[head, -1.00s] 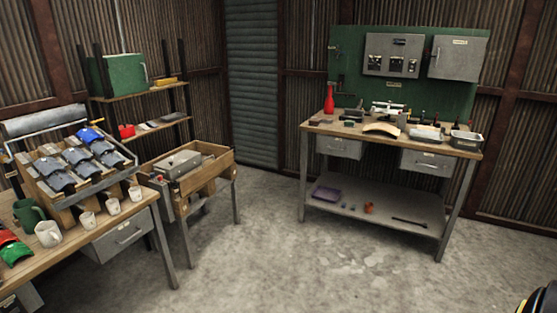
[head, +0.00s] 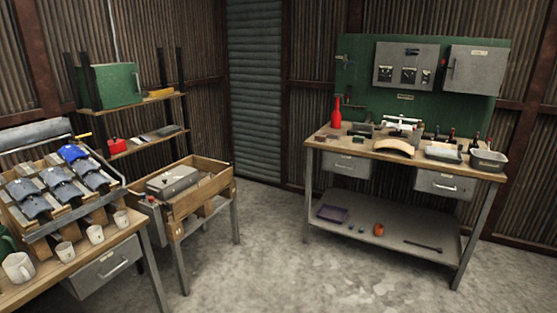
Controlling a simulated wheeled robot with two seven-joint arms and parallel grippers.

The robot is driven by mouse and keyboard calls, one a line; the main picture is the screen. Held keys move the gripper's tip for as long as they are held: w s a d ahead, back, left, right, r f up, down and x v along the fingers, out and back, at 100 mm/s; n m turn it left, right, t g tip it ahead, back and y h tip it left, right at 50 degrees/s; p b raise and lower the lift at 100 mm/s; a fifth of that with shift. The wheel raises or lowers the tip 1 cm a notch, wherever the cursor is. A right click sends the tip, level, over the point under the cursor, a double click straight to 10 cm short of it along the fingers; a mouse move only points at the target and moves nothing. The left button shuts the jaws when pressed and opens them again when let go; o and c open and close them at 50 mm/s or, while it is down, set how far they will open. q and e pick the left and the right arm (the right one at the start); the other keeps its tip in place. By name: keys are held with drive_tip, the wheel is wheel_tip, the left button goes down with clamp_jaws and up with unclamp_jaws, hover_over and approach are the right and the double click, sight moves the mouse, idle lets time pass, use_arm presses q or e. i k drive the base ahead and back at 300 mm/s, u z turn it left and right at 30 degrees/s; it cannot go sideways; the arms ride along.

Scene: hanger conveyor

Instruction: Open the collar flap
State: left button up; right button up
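I cannot make out a collar flap in the head view. Neither of my grippers shows. Dark and blue curved pieces (head: 58,176) lie in rows on a sloped rack (head: 98,218) at the left; I cannot tell whether any is a collar. A grey metal box (head: 173,181) sits in a wooden-sided bench (head: 205,189) at the middle left. A grey cabinet (head: 480,71) on the green back panel (head: 357,65) looks shut.
A workbench (head: 343,150) at the right carries a red bottle (head: 336,112), a curved tan piece (head: 394,147) and trays. White mugs (head: 95,234) stand on the left table (head: 83,264). Shelves (head: 155,101) hold a green case (head: 112,86). Bare concrete floor (head: 262,250) lies between.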

sight(181, 207)
drive_tip(key=z, duration=0.3)
drive_tip(key=i, duration=2)
drive_tip(key=u, duration=1.2)
drive_tip(key=i, duration=1.05)
drive_tip(key=u, duration=1)
